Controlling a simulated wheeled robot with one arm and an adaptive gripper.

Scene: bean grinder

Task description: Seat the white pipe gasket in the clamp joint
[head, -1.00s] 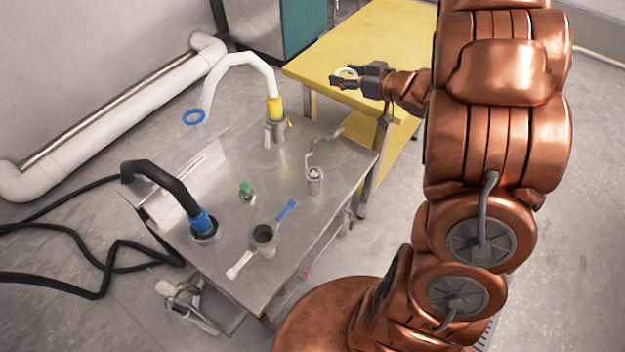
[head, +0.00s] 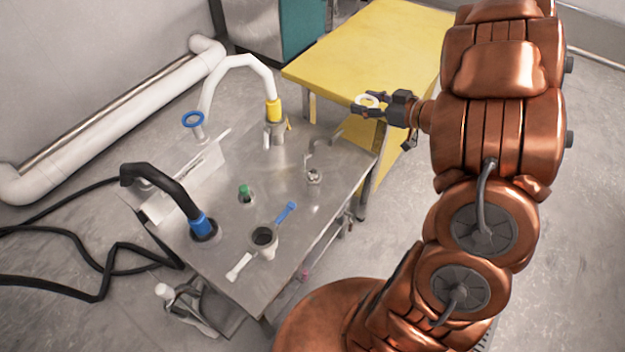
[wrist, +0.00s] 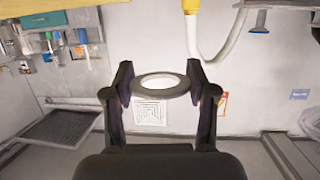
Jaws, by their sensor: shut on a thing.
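The white gasket (head: 361,99) is a thin ring held between the fingertips of my gripper (head: 368,103). In the wrist view the gasket (wrist: 162,94) lies flat between the two fingers, its lower side shaded grey. My gripper is shut on it, in the air near the yellow table's front edge and above the metal table's right end. On the metal table, a round open fitting (head: 264,237) with a dark hole has a white arm and a blue arm spread on either side. It looks like the clamp joint, and no ring shows on it. The gripper is apart from it.
The metal table (head: 225,255) also carries a black hose with blue collar (head: 200,222), a white bent pipe with yellow collar (head: 273,108), a green-capped piece (head: 245,191) and a thin metal pipe (head: 313,175). The yellow table (head: 370,45) top is clear.

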